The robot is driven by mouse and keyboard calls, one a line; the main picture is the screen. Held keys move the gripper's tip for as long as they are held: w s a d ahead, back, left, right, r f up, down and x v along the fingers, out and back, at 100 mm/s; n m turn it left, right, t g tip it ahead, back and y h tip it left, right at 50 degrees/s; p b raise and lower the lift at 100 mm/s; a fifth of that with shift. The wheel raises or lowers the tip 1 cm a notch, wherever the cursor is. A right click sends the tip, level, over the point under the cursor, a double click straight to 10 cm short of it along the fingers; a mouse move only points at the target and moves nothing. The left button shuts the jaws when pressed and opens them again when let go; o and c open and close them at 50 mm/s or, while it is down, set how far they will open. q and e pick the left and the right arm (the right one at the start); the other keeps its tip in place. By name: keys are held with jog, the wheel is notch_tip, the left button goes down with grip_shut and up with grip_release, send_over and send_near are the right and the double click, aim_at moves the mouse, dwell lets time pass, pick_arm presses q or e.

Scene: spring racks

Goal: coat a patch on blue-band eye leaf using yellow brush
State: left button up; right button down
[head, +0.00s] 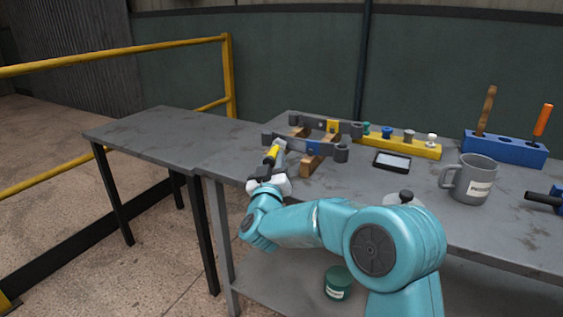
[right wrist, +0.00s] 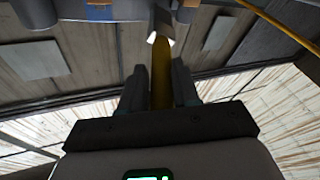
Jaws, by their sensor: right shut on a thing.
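The yellow brush (head: 272,155) is held in my right gripper (head: 267,174), at the near left corner of the table. In the right wrist view the brush's yellow handle (right wrist: 161,80) stands between the two fingers, with its pale tip and grey end beyond them. The blue-band eye leaf (head: 325,149) is a grey bar with a blue band and an eye at its end, lying on wooden blocks. The brush head is close to its left part; I cannot tell whether they touch. A blue band also shows at the top of the wrist view (right wrist: 100,12). My left gripper is not in view.
Behind lies a similar leaf with a yellow band (head: 333,126). A yellow rack (head: 400,146) with several knobs, a dark tray (head: 392,161), a grey mug (head: 475,180) and a blue tool block (head: 505,149) stand to the right. The table's left part (head: 165,130) is clear.

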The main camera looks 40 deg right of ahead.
jog(key=shift+w, duration=0.1)
jog(key=shift+a, duration=0.3)
jog(key=shift+s+a+b, duration=0.15)
jog(key=shift+s+a, duration=0.25)
jog(key=shift+a, duration=0.45)
jog(key=shift+s+a+b, duration=0.15)
jog(key=shift+s+a, duration=0.2)
jog(key=shift+a, duration=0.45)
jog(key=shift+s+a+b, duration=0.15)
jog(key=shift+s+a, duration=0.25)
jog(key=shift+a, duration=0.45)
jog(key=a, duration=0.1)
jog(key=s+a, duration=0.1)
jog(key=shift+s+a, duration=0.1)
jog(key=shift+a, duration=0.25)
